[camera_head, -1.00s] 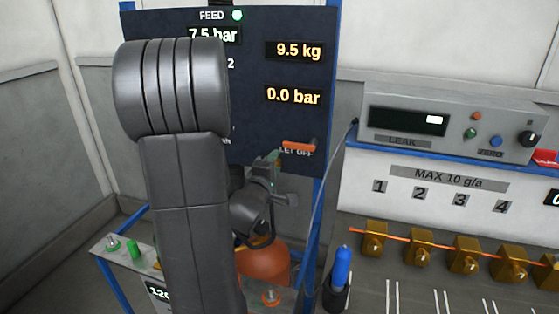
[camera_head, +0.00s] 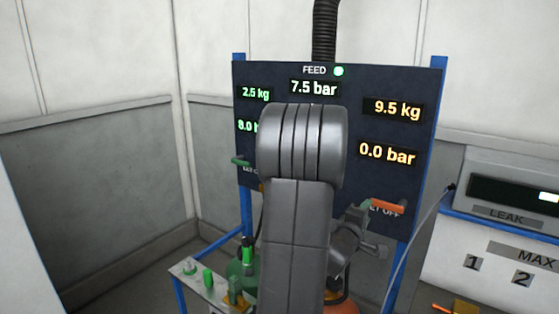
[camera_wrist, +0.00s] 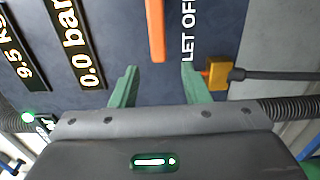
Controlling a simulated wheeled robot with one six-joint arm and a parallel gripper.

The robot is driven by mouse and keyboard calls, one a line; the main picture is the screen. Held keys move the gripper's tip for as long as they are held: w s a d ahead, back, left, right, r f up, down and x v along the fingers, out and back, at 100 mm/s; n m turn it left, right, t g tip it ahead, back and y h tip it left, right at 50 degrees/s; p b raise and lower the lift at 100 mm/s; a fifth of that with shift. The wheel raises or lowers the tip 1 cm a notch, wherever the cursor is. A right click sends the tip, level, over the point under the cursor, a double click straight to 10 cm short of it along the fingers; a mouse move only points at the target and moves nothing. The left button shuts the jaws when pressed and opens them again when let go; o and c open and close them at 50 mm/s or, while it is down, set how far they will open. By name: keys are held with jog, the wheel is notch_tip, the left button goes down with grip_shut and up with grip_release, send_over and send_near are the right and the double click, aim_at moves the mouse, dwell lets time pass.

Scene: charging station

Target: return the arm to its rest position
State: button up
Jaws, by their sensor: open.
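My gripper (camera_wrist: 158,85) shows in the wrist view with its two green fingers apart and nothing between them. It faces the dark panel (camera_wrist: 125,30), near the orange lever (camera_wrist: 156,30) and the "LET OFF" lettering. The lever lies beyond the fingers, and I see no contact. In the head view my arm stands in front of the panel (camera_head: 410,75) and hides its middle. The gripper end is partly hidden there behind my arm, close to the orange lever (camera_head: 388,206).
The panel reads FEED 7.5 bar, 2.5 kg, 9.5 kg and 0.0 bar. A green lever (camera_head: 240,161) is at its left. A green cylinder (camera_head: 240,272) and an orange one (camera_head: 342,304) stand below. The leak tester (camera_head: 510,190) is at the right. Open floor lies left.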

aim_at(374, 199)
jog(key=p+x, duration=0.1)
jog(key=x, duration=0.6)
jog(key=shift+w+d+p, duration=0.3)
jog(key=shift+p, duration=0.05)
jog(key=shift+a, duration=0.1)
jog(key=b+v, duration=0.3)
jog(key=v, duration=1.1)
jog(key=p+x, duration=0.3)
jog(key=x, duration=1.1)
jog(key=shift+r, duration=0.1)
jog(key=shift+r+m, duration=0.45)
jog(key=shift+m, duration=0.25)
jog(key=shift+f, duration=0.1)
